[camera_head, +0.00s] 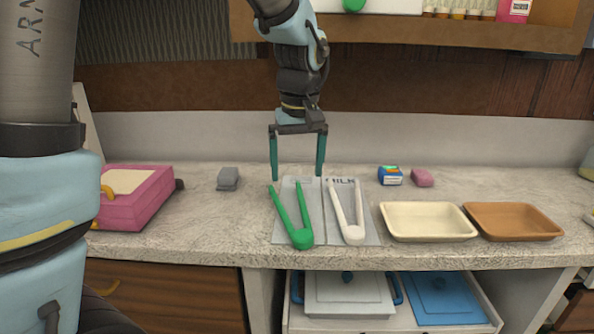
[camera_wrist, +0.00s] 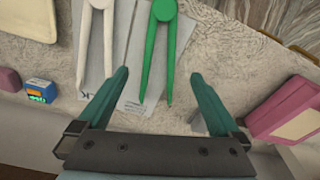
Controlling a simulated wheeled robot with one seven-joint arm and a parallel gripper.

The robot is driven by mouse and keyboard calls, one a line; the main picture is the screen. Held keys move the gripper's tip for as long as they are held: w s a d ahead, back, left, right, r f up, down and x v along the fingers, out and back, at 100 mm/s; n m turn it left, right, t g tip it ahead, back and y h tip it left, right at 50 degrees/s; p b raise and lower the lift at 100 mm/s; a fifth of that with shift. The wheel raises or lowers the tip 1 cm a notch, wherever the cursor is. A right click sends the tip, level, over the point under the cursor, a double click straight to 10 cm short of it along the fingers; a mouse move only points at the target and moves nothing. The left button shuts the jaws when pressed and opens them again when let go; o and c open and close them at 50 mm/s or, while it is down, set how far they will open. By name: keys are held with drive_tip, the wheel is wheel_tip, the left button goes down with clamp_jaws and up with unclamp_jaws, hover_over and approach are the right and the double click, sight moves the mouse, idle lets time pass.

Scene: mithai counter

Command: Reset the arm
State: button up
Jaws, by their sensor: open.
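My gripper (camera_head: 298,172) hangs from my arm above the back part of the counter. Its two teal fingers point down, spread apart, with nothing between them. In the wrist view my gripper (camera_wrist: 160,108) is also open and empty. Below and in front of it, green tongs (camera_head: 302,236) and white tongs (camera_head: 353,232) lie on a grey printed mat (camera_head: 325,235) on the counter. The wrist view shows the green tongs (camera_wrist: 165,11) and the white tongs (camera_wrist: 108,40) beyond the fingers. The fingers look apart from both tongs.
A pink box (camera_head: 135,205) and a grey block (camera_head: 228,179) are to the left. A cream tray (camera_head: 425,236), a brown tray (camera_head: 513,236), a small blue box (camera_head: 390,175) and a pink block (camera_head: 423,178) are to the right. A shelf (camera_head: 420,32) overhangs behind.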

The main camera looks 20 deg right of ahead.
drive_tip(key=shift+a, duration=0.1)
drive_tip(key=w+a+f, duration=0.1)
drive_tip(key=a+f, duration=0.1)
drive_tip(key=a, duration=0.6)
drive_tip(key=w+a+f, duration=0.2)
drive_tip(key=a, duration=0.7)
drive_tip(key=shift+w+f+n, duration=0.15)
drive_tip(key=shift+f+n, duration=0.05)
drive_tip(key=shift+n, duration=0.1)
drive_tip(key=s+a+f, duration=0.1)
drive_tip(key=a, duration=0.3)
drive_tip(key=s+a+f, duration=0.1)
drive_tip(key=a, duration=0.3)
drive_tip(key=s+a+f, duration=0.1)
drive_tip(key=s+a, duration=0.1)
drive_tip(key=a, duration=0.2)
drive_tip(key=shift+a+f, duration=0.15)
drive_tip(key=shift+f, duration=0.05)
drive_tip(key=shift+c, duration=0.2)
